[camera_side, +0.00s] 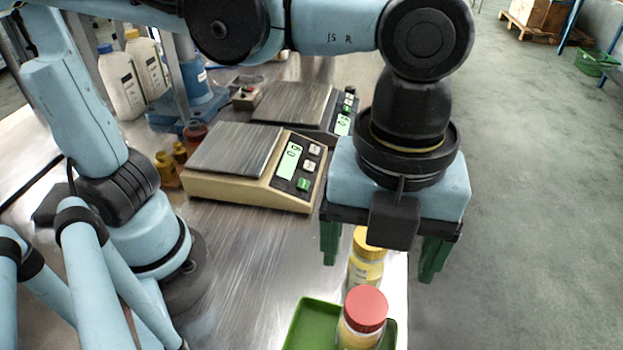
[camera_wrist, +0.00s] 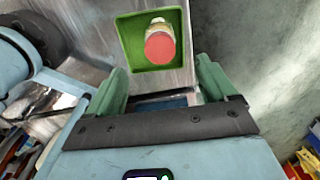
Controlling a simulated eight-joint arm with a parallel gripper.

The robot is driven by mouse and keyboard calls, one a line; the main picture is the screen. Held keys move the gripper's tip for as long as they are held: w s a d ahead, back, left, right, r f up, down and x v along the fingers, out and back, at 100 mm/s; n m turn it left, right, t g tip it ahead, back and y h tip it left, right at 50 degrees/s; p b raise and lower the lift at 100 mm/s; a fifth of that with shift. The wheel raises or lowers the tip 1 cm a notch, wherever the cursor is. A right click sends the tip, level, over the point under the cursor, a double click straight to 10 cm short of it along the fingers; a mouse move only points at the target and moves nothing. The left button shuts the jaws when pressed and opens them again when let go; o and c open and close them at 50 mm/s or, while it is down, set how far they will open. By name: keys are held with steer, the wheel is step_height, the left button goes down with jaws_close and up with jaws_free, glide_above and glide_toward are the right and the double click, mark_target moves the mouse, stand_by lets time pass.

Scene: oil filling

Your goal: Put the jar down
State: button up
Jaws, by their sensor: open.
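A jar with a red lid (camera_side: 365,309) stands upright in a green tray (camera_side: 308,328) at the bottom of the side view. In the wrist view the red-lidded jar (camera_wrist: 159,46) and the green tray (camera_wrist: 130,42) lie beyond the fingertips. Another jar, with a yellow lid (camera_side: 368,243), shows below my gripper (camera_side: 380,264) in the side view, its top partly hidden by the gripper. My gripper's green fingers are wide apart. In the wrist view no jar shows between the fingertips (camera_wrist: 160,70).
Two scales, a near one (camera_side: 235,165) and a far one (camera_side: 290,105), stand left of my gripper on the metal table. White bottles (camera_side: 122,82) and small yellow-brown containers (camera_side: 168,165) are farther left. The table's right edge runs beside the tray, with open floor beyond.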

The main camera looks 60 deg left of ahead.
steer(key=w+a+f+n+t, duration=0.2)
steer(key=w+a+n, duration=0.1)
steer(key=a+n, duration=0.5)
steer(key=w+a+f+n+t, duration=0.2)
steer(key=w+a+n, duration=0.1)
steer(key=a+n, duration=0.6)
steer(key=w+a+f+n+t, duration=0.2)
steer(key=w+a+n+t, duration=0.1)
steer(key=a+n, duration=0.6)
steer(key=shift+w+n, duration=0.15)
steer(key=shift+n, duration=0.55)
